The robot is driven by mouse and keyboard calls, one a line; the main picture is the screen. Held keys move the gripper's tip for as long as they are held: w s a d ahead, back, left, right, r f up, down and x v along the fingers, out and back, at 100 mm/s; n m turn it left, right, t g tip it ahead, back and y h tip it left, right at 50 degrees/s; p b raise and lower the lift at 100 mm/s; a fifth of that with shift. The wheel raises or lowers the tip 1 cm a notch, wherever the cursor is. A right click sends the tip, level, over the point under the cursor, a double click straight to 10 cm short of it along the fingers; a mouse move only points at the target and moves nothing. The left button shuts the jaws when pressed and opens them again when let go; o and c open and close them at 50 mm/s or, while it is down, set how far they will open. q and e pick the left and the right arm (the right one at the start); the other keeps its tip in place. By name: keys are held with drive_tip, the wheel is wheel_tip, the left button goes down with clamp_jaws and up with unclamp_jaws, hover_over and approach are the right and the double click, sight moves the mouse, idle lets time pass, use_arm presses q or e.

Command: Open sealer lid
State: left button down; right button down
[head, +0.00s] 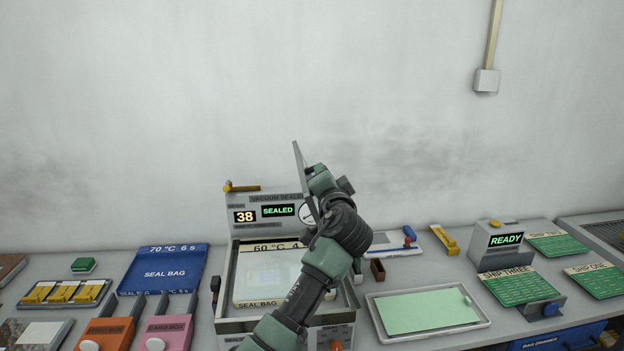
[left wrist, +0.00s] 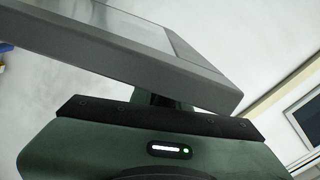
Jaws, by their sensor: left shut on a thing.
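The vacuum sealer (head: 228,290) stands on the bench, its panel reading "38" and "SEALED". A seal bag (head: 260,280) marked "60 °C" lies in its uncovered chamber. The grey sealer lid (head: 298,160) is raised, seen nearly edge-on and steeply tilted above the chamber. My left gripper (head: 312,173) is shut on the lid at its edge; my arm covers part of the chamber and panel. In the left wrist view the lid's grey frame (left wrist: 130,60) and clear pane fill the top, right by the gripper (left wrist: 158,100). My right gripper is not in view.
Left of the sealer are a blue seal bag (head: 165,268) and orange and pink card boxes (head: 163,335). To the right are a tray with a green sheet (head: 428,312), a "READY" device (head: 497,240) and green ship cards (head: 518,287). A plain wall stands behind.

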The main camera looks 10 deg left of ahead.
use_arm(q)
drive_tip(key=shift+w+d, duration=0.1)
drive_tip(key=shift+d, duration=0.45)
use_arm(e)
drive_tip(key=shift+d+r, duration=0.1)
use_arm(q)
drive_tip(key=shift+f, duration=0.1)
use_arm(e)
drive_tip(key=shift+d, duration=0.2)
use_arm(q)
drive_tip(key=c, duration=1.4)
unclamp_jaws()
drive_tip(key=shift+d, duration=0.1)
use_arm(e)
drive_tip(key=shift+d, duration=0.2)
